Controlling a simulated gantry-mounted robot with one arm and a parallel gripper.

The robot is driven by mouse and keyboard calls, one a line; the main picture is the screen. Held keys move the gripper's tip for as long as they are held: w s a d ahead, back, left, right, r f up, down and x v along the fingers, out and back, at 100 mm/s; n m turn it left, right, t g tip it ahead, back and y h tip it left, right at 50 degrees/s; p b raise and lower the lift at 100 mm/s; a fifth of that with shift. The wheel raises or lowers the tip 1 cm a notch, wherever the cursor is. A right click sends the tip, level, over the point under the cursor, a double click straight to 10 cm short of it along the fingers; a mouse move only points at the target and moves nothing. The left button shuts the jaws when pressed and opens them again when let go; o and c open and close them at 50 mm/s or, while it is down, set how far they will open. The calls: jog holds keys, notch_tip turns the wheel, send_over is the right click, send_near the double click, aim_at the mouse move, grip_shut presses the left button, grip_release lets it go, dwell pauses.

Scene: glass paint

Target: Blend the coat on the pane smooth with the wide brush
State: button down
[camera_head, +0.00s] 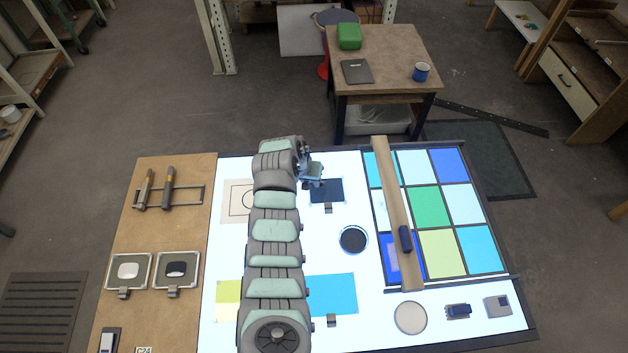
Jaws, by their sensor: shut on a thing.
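My gripper (314,184) is at the end of my arm, near the top middle of the white lit table, over or beside a small dark blue sheet (331,189). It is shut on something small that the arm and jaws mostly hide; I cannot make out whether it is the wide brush. A framed grid of coloured panes (466,204) lies at the right. Its lower-left blue pane (417,268) has a paler lilac patch (393,254) inside, partly covered by a wooden bar. I cannot tell from here which pane bears the coat or how smooth it is.
The wooden bar (393,200) crosses the panes with a dark block (405,238) on it. A dark round dish (353,240), a pale disc (410,317) and a blue sheet (333,294) lie nearby. A rack (186,204) with two tools stands left.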

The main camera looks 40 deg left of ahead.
jog(key=shift+r+p, duration=1.55)
jog(key=shift+r, duration=1)
jog(key=shift+f, duration=0.15)
